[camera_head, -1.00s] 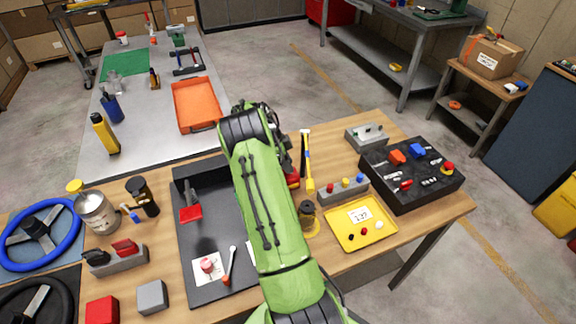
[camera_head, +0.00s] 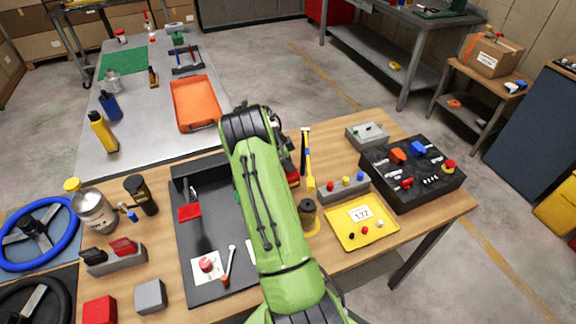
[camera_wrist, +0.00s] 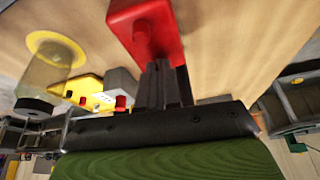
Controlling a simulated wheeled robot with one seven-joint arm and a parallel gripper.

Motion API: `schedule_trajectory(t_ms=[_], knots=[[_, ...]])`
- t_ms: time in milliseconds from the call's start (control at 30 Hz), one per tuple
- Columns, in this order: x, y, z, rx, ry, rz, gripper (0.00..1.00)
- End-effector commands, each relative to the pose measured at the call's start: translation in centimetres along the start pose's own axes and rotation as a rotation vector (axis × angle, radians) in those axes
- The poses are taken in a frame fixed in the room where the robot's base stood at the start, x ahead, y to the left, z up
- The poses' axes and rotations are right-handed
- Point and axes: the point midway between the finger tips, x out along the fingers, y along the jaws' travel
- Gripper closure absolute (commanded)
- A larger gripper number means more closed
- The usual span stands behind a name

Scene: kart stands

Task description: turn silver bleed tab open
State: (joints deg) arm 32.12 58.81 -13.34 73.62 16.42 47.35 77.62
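My gripper (camera_wrist: 163,75) points at a red part in the wrist view. Its two dark fingers are close together, with their tips at the red stem under the red block (camera_wrist: 143,14). I cannot see a silver tab there; the fingers hide that spot, and I cannot tell whether anything thin is between them. In the head view my green arm covers the gripper. Part of a red thing (camera_head: 293,179) shows just right of my arm, on the wooden bench (camera_head: 335,155).
Right of my arm are an amber-based jar (camera_head: 308,211), a yellow-handled hammer (camera_head: 309,172), a grey block with coloured knobs (camera_head: 343,188), a yellow tray (camera_head: 347,239) and a black control box (camera_head: 425,197). A black tray (camera_head: 205,275) lies left of it.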

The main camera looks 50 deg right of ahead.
Motion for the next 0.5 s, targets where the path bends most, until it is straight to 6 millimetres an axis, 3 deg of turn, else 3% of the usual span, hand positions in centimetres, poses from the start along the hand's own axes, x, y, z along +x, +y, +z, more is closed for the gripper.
schedule_trajectory(t_ms=[200,467,500], knots=[[0.19,-0.05,0.08,-0.122,0.002,-0.060,1.00],[0.01,-0.03,-0.01,-0.128,0.002,-0.061,1.00],[0.01,-0.03,-0.01,-0.127,0.002,-0.061,0.92]])
